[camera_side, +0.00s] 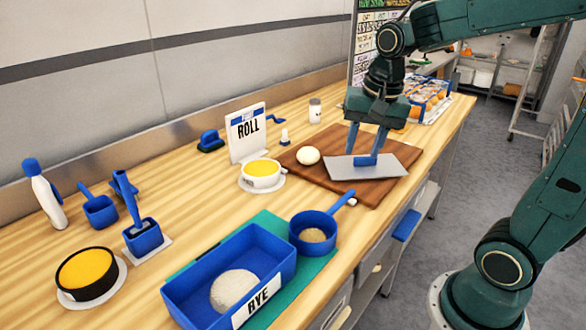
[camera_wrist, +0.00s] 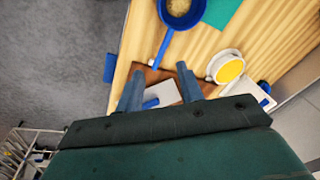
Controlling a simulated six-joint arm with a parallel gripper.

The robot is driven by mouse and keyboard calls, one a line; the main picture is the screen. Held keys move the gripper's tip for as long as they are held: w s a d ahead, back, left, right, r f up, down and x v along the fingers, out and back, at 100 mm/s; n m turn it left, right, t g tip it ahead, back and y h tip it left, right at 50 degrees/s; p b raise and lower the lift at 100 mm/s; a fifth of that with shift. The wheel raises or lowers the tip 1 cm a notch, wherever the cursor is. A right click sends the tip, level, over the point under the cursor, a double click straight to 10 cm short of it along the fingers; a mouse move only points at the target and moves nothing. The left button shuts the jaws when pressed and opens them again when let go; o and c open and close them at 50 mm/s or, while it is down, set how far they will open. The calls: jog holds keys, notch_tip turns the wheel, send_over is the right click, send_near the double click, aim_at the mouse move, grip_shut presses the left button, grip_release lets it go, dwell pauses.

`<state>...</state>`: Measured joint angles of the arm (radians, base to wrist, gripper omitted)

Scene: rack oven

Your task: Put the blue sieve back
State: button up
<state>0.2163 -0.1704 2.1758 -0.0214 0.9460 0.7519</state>
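The blue sieve (camera_side: 299,225) is a round blue pan with a long handle, holding pale grainy stuff. It sits at the corner of a teal mat (camera_side: 321,263), beside the blue RYE bin (camera_side: 190,297). Its handle points toward the brown board. The wrist view shows the sieve (camera_wrist: 187,21) at the top, handle toward my fingers. My gripper (camera_side: 367,154) is over the board, apart from the sieve. Its fingers (camera_wrist: 160,75) are spread. Below them a metal scraper (camera_side: 383,168) with a blue handle lies on the board; the handle shows between the fingers and does not look clamped.
The brown board (camera_side: 310,174) also carries a dough ball (camera_side: 307,156). A yellow-filled bowl (camera_side: 262,176) and the ROLL sign (camera_side: 247,134) stand left of it. Blue scoops (camera_side: 142,240), a bottle (camera_side: 43,195) and a black-rimmed bowl (camera_side: 87,275) are at the far left. Bare wood lies between.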

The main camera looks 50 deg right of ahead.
jog(key=s+a+r+n+t, duration=0.2)
jog(key=s+a+n, duration=0.4)
jog(key=s+n, duration=0.4)
jog(key=shift+s+n+t, duration=0.4)
jog(key=shift+s+t, duration=0.3)
jog(key=shift+s, duration=0.1)
